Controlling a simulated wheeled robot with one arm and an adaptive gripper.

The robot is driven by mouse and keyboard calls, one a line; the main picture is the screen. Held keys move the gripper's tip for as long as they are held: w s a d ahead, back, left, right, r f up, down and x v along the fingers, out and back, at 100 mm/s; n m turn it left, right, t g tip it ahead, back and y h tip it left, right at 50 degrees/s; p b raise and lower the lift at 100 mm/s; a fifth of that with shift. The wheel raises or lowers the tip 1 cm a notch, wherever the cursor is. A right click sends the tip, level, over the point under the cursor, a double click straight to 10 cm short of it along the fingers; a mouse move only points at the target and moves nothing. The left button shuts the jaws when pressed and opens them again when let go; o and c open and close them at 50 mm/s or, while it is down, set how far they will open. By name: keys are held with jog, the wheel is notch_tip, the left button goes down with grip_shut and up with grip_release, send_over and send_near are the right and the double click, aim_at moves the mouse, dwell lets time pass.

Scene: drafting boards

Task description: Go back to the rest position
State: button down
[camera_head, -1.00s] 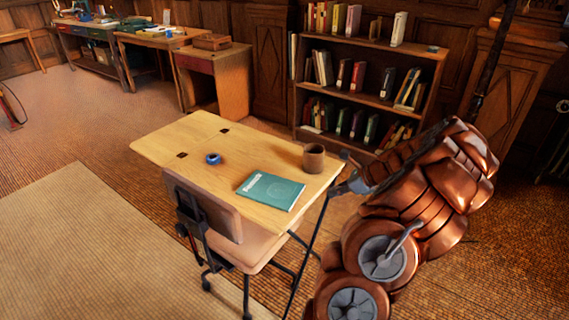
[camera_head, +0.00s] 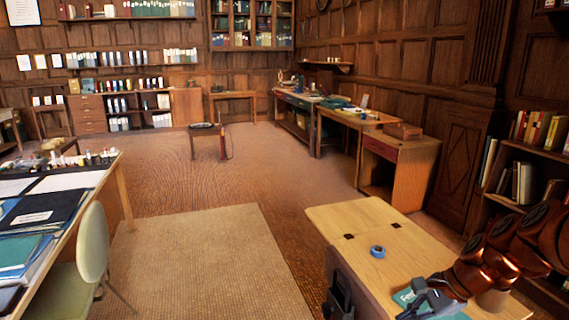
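My copper arm reaches in from the right in the head view. My grey gripper (camera_head: 430,300) is above or close to the near right part of the wooden drafting desk (camera_head: 395,258). Its fingers are small and partly cut by the frame's bottom edge, so I cannot tell if they are open. The teal book (camera_head: 455,316) on the desk is mostly hidden behind the gripper. A blue tape roll (camera_head: 377,251) lies on the desk, left of and beyond the gripper, apart from it.
A bookshelf (camera_head: 525,160) is at the right, close to my arm. Another table (camera_head: 123,195) with folders and a pale green chair (camera_head: 92,245) are at left. The rug (camera_head: 195,260) between is clear.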

jog(key=s+a+r+n+g+h+p, duration=0.2)
jog(key=s+a+r+n+g, duration=0.15)
jog(key=s+a+n, duration=0.6)
jog(key=s+a+r+n+h+p, duration=0.1)
jog(key=s+n+h, duration=0.1)
jog(key=s, duration=0.5)
jog(key=s+a+r+n+g+h+p, duration=0.1)
jog(key=s+a+n+h, duration=0.1)
jog(key=s+n, duration=0.2)
jog(key=s, duration=0.3)
jog(key=shift+s+r+n, duration=0.2)
jog(key=shift+s+n, duration=0.1)
jog(key=shift+n, duration=0.05)
